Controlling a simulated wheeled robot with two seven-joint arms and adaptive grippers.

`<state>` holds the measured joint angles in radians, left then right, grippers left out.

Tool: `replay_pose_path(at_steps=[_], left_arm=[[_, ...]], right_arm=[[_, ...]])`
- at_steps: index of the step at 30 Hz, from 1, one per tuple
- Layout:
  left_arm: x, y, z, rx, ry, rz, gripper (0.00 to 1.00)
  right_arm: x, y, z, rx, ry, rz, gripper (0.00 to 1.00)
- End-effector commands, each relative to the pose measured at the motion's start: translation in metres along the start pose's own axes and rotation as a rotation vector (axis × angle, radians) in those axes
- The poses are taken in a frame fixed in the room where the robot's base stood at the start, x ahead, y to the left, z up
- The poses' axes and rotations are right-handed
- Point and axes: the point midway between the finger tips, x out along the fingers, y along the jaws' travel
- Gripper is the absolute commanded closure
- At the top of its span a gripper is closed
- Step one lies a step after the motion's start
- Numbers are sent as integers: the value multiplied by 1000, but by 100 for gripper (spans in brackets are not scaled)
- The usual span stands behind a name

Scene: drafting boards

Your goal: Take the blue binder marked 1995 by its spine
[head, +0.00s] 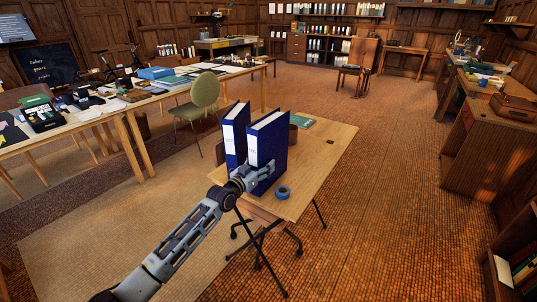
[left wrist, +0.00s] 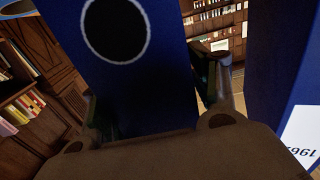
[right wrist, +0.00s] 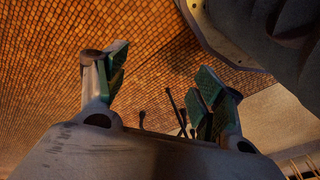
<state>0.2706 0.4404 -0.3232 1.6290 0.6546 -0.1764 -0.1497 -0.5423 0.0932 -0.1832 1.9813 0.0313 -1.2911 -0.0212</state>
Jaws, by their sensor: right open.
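Two blue binders stand upright side by side on a small wooden table in the head view, a left one (head: 235,135) and a right one (head: 270,140). Both have pale spine labels, too small to read there. My left gripper (head: 260,178) is low at the right binder's spine, one finger along its right side. In the left wrist view, this spine (left wrist: 135,85) with its round hole lies between the fingers (left wrist: 155,95); whether they press on it is unclear. The other binder (left wrist: 275,65) is beside it, its label upside down and partly cut off. My right gripper (right wrist: 160,90) is open and empty above the floor.
A blue tape roll (head: 283,192) lies on the small table (head: 315,160), right of the binders. A green chair (head: 203,92) and a long desk (head: 110,112) stand to the left. The floor on the right is open.

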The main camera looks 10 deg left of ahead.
Motion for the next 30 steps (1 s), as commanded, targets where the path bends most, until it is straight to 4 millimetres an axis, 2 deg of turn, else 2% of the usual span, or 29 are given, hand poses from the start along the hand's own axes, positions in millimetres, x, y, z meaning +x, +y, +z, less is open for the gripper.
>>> replay_pose_path(at_steps=[2, 12, 23, 30], left_arm=[[0, 0, 0, 0, 0, 0, 55], [0, 0, 0, 0, 0, 0, 98], [0, 0, -4, 0, 5, 0, 100], [0, 0, -16, 1, 6, 0, 100]], right_arm=[[-1, 1, -3, 0, 5, 1, 31], [-2, 2, -9, -1, 15, 3, 31], [-1, 0, -1, 0, 3, 0, 31], [5, 0, 2, 2, 6, 1, 31]])
